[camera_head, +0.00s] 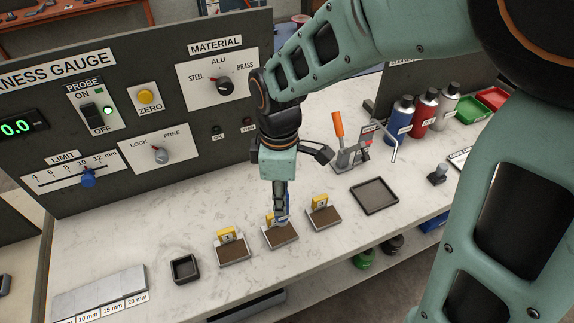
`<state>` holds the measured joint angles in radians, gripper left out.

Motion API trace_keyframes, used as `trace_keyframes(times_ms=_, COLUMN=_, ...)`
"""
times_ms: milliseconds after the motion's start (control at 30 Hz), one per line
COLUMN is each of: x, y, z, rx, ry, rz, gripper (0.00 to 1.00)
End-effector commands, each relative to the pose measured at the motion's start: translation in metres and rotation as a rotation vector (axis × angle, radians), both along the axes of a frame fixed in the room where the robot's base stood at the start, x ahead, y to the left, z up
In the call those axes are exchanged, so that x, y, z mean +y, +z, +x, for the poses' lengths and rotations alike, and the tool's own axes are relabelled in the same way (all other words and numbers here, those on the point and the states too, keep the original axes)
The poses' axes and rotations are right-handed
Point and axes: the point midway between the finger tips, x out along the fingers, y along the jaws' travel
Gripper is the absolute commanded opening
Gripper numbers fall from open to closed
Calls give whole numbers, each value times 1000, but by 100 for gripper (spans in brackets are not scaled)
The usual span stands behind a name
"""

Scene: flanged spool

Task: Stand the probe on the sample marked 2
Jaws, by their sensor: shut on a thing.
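Three samples lie in a row on the bench, each a brown plate with a yellow number tag: a left sample (234,253), a middle sample (281,238) and a right sample (324,220). The tag digits are too small to read surely. My gripper (281,216) points down over the middle sample and partly covers its tag. It is shut on a slim thing, taken as the probe, which is mostly hidden by the fingers. I cannot tell whether its lower end touches the plate.
A gauge panel (150,130) stands behind, with its probe switch (93,115) and green readout. A small black tray (184,269) is left, a larger tray (374,196) right. A lever clamp (350,150) and bottles (424,110) stand further back.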

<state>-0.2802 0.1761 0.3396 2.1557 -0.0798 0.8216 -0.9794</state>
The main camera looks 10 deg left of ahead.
Motion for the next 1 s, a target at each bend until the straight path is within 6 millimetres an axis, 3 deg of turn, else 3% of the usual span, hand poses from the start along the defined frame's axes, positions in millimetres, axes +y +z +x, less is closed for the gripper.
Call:
trace_keyframes(times_ms=600, x=0, y=-55, z=0, rx=0, ry=0, rz=0, gripper=0)
trace_keyframes(times_ms=1000, x=0, y=-59, z=0, rx=-1, ry=0, rz=0, gripper=0)
